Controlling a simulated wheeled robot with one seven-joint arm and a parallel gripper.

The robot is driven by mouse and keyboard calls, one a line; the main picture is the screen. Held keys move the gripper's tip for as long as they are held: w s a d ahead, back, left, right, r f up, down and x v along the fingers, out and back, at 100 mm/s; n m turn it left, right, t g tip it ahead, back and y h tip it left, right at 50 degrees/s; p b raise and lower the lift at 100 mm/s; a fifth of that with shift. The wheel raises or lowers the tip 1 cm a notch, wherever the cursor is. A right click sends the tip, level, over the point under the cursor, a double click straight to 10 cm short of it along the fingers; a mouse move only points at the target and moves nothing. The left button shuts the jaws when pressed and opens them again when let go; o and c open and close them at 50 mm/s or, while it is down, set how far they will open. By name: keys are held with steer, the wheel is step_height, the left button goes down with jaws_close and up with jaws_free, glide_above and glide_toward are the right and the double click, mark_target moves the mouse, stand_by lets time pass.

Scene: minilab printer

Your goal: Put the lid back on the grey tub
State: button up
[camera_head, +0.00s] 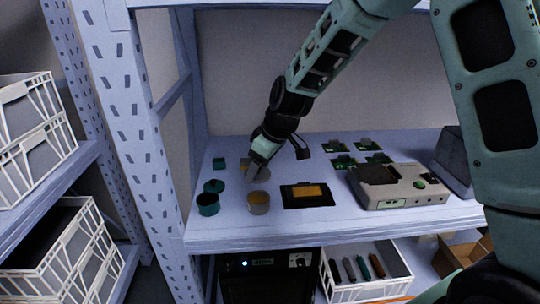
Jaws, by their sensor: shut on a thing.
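The grey tub (259,209) stands upright and open near the front of the shelf, with a yellowish inside showing. My gripper (251,178) points down just behind and slightly left of the tub, apart from its rim. It is shut on a grey round lid (264,174), which shows partly behind the fingers. The fingers hide much of the lid, and I cannot tell whether it is clear of the shelf.
A teal tub (208,207) stands open left of the grey tub, with a teal lid (213,186) behind it. A black tray (308,203) with an orange pad and a grey printer-like device (405,192) lie to the right. Several green boards lie behind.

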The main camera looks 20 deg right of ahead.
mark_target(256, 197)
steer(key=shift+s+a, duration=0.15)
steer(key=shift+s, duration=0.15)
steer(key=shift+f+b, duration=2.3)
steer(key=shift+f, duration=0.95)
steer(key=shift+f, duration=0.15)
steer(key=o, duration=1.3)
steer(key=shift+c, duration=0.2)
steer(key=shift+r+p, duration=2.65)
steer(key=shift+r, duration=0.9)
